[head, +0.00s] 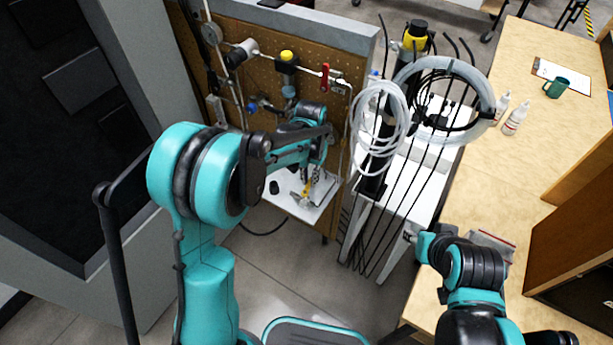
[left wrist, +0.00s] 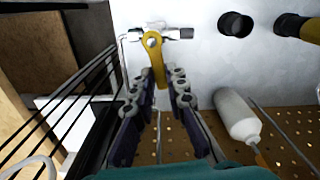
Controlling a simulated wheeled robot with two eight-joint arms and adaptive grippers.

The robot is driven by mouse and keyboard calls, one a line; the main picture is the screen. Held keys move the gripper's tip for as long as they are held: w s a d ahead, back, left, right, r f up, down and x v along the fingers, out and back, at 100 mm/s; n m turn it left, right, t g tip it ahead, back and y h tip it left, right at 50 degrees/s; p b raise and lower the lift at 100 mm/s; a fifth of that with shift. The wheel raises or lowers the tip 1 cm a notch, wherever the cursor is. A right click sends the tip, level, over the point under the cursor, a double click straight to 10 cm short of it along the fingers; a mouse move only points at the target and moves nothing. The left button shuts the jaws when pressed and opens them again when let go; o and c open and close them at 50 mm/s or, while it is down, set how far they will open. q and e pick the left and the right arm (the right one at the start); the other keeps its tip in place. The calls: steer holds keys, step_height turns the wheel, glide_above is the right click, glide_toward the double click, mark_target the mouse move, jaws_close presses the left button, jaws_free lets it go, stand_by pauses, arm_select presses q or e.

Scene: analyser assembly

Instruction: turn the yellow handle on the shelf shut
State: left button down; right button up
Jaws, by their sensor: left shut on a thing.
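The yellow handle (left wrist: 155,58) sits on a small metal valve (left wrist: 172,34) in the left wrist view. It points from the valve toward my left gripper, slightly tilted. My left gripper (left wrist: 163,82) has its two padded fingers at the handle's free end and is shut on it. In the head view the handle (head: 307,188) is a small yellow spot above the white shelf (head: 283,203), below my left gripper (head: 311,172). My left arm partly covers this area. My right arm shows at the lower right, but its gripper cannot be made out.
A brown pegboard (head: 277,52) with pipes, a red-handled valve (head: 325,76) and a yellow-topped fitting (head: 287,60) stands behind the shelf. Coiled white tubing (head: 378,130) and thin black rods are close on the right. A white cylinder (left wrist: 237,112) lies right of my fingers.

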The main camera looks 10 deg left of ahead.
arm_select(q)
steer(key=shift+s+d+m, duration=0.1)
steer(key=shift+d+m, duration=0.25)
steer(key=shift+m, duration=0.65)
steer(key=c, duration=1.5)
jaws_free()
steer(key=shift+c, duration=0.2)
step_height(320, 180, up, 12)
